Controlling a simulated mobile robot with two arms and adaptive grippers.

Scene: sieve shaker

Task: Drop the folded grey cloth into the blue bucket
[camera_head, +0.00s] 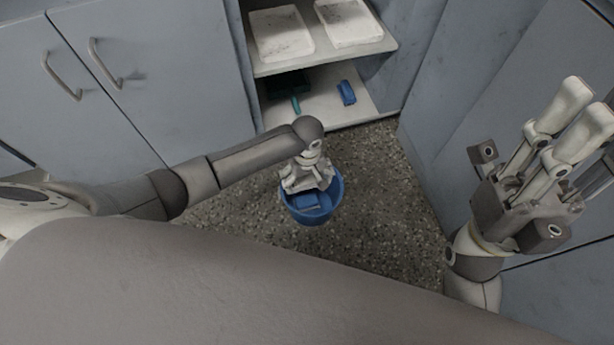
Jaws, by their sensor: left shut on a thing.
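The blue bucket (338,196) stands upright on the speckled floor in the middle of the view. My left gripper (309,190) points down over its mouth, with the fingertips at or just inside the rim. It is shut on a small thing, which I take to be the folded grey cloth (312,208). The cloth is mostly hidden by the fingers and looks bluish against the bucket. I cannot tell whether it touches the bottom. My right gripper (587,104) is at the far right, fingers up and apart, empty and away from the bucket.
An open cabinet at the back has an upper shelf (322,58) with two white trays (281,34). Its lower shelf (325,112) holds a blue block (347,92) and a green-handled thing (296,105). Grey cupboards (160,70) line the left and right. Floor around the bucket is clear.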

